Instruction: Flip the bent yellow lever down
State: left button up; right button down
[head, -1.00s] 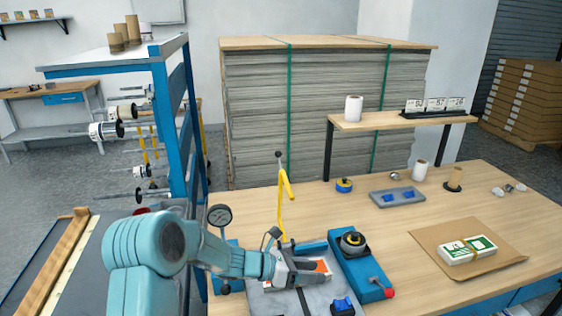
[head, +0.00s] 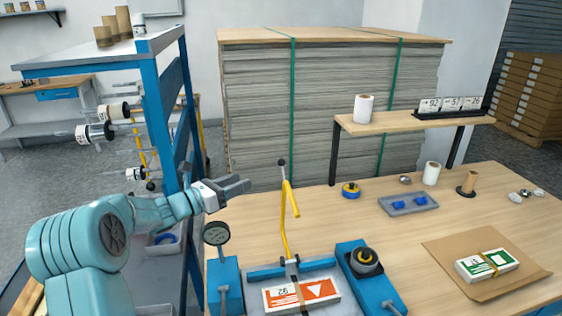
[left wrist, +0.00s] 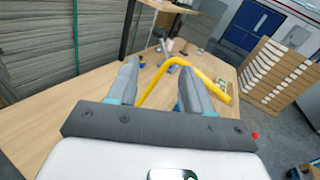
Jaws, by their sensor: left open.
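The bent yellow lever (head: 287,215) stands upright above a blue press on the workbench, with a dark knob at its top. My left gripper (head: 245,185) is open and empty, to the left of the lever at about the height of its upper part, and apart from it in the head view. In the left wrist view the lever (left wrist: 172,66) shows between and beyond the open fingers of my left gripper (left wrist: 156,85). An orange and white pack (head: 302,294) lies on the press bed below the lever. My right gripper is in neither view.
A round gauge (head: 216,233) stands at the press's left. A blue unit with a dark round knob (head: 365,262) stands to its right. A grey tray (head: 408,205) and a green-white pack on brown paper (head: 487,264) lie farther right. A blue rack (head: 160,110) stands left.

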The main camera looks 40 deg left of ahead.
aim_at(279, 164)
pick_arm(q)
jog(key=w+p, duration=0.1)
jog(key=w, duration=0.4)
jog(key=w+d+p, duration=0.1)
jog(key=w+p, duration=0.1)
jog(key=w, duration=0.2)
jog(key=w+d+p, duration=0.1)
jog(key=w+p, duration=0.1)
jog(key=w, duration=0.3)
jog(key=shift+w+d+r, duration=0.15)
jog(key=shift+w+d, duration=0.1)
jog(key=shift+w, duration=0.7)
